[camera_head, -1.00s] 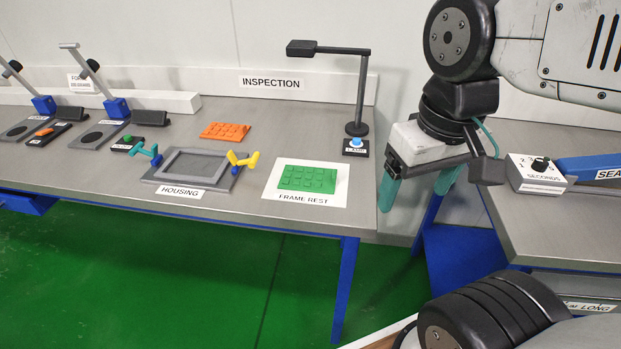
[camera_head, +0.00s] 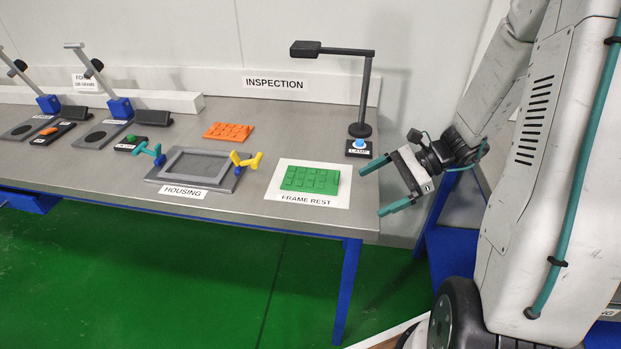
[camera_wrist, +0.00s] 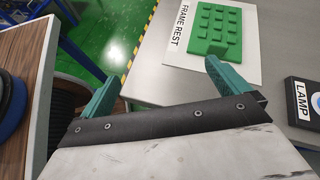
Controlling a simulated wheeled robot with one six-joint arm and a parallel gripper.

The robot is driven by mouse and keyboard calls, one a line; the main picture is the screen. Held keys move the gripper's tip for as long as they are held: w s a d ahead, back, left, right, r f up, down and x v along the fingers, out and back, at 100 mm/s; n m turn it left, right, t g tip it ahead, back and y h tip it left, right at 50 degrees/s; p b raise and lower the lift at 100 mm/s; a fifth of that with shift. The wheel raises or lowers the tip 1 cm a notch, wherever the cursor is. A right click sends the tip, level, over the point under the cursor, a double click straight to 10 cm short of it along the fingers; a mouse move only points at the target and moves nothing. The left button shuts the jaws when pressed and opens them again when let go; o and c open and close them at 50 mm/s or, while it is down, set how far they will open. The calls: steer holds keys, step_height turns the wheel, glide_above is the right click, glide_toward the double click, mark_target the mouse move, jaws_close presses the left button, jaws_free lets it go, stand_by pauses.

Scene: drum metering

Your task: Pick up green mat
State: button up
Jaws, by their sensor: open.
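The green mat (camera_head: 310,179) is a flat rectangle with raised blocks on it. It lies on the white FRAME REST sheet (camera_head: 285,212) near the right end of the grey table. My gripper (camera_head: 370,189) is open and empty, with teal fingers, to the right of the mat beside the table's right end. It points left toward the mat and does not touch it. In the wrist view the green mat (camera_wrist: 213,30) shows at the top, beyond my right-hand finger. The wrist view also shows my gripper's two spread fingers (camera_wrist: 160,82).
The lamp base with a blue button (camera_head: 359,147) stands behind the mat, close to my gripper. The grey housing (camera_head: 200,168) with a yellow clamp (camera_head: 245,160) and a teal clamp is left of the mat. An orange mat (camera_head: 228,131) lies behind the housing.

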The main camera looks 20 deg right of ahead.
mark_target(345, 184)
steer(key=w+d+m+t, duration=0.1)
steer(key=w, duration=0.1)
steer(key=w+m+t, duration=0.1)
steer(key=w+m, duration=0.1)
steer(key=w+d+m+t, duration=0.1)
steer(key=w+t, duration=0.1)
steer(key=shift+d+f+m, duration=0.3)
steer(key=shift+f+m, duration=0.05)
steer(key=shift+m, duration=0.05)
steer(key=shift+w+r, duration=0.1)
steer(key=shift+w, duration=0.2)
steer(key=shift+m, duration=0.3)
steer(key=x, duration=0.7)
steer(key=shift+a+f, duration=0.2)
steer(key=shift+f, duration=0.15)
steer(key=c, duration=0.9)
steer(key=shift+c, duration=0.2)
steer(key=shift+r, duration=0.1)
